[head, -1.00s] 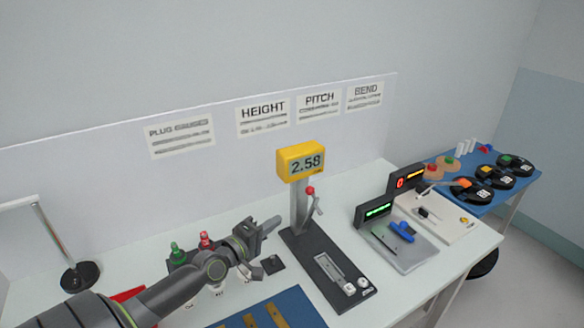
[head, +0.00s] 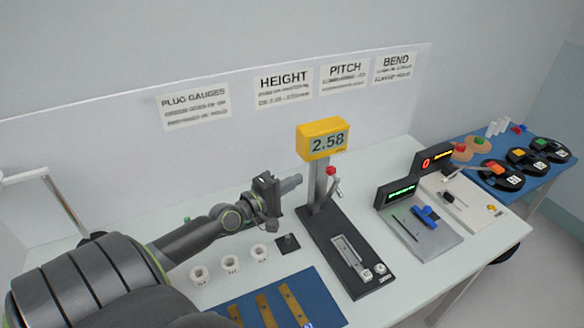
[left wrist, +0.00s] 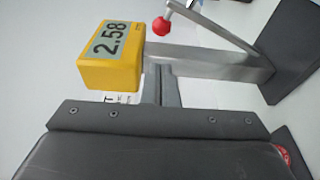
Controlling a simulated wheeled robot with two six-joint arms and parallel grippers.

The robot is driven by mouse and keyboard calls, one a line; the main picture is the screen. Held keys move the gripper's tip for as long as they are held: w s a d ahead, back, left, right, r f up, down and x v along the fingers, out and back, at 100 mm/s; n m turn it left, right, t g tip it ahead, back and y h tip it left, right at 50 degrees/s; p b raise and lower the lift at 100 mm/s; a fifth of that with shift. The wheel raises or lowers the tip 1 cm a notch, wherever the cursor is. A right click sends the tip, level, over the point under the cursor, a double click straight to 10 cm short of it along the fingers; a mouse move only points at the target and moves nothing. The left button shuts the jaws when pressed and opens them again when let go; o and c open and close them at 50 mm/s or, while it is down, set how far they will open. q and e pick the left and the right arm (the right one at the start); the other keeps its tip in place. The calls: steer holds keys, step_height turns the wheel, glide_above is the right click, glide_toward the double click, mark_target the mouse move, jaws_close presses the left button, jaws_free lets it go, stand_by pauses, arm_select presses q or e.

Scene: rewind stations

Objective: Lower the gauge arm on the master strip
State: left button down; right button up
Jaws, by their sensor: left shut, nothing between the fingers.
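The height gauge has a yellow display (head: 323,141) reading 2.58 on a grey post (head: 319,187). A lever with a red ball knob (head: 331,171) is on the post's right side. A pale metal strip (head: 350,257) lies lengthwise on the black base (head: 330,235); I cannot tell whether the gauge tip touches it. My left gripper (head: 297,181) is shut and empty, left of the post and at about knob height in the picture. In the left wrist view, its fingers (left wrist: 161,86) point toward the post (left wrist: 205,63), with the red knob (left wrist: 161,26) beyond. My right gripper is out of view.
A blue mat (head: 325,303) with several brown strips lies in front. White cups (head: 231,264) and a small black block (head: 287,244) sit left of the gauge. A pitch station (head: 420,240) and a bend station (head: 462,205) stand to the right.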

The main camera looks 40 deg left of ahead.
mark_target(330, 170)
arm_select(q)
steer(key=w+d, duration=0.1)
steer(key=w, duration=0.6)
steer(key=shift+w, duration=0.15)
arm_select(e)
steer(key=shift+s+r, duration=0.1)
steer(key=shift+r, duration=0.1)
arm_select(q)
steer(key=shift+d, duration=0.2)
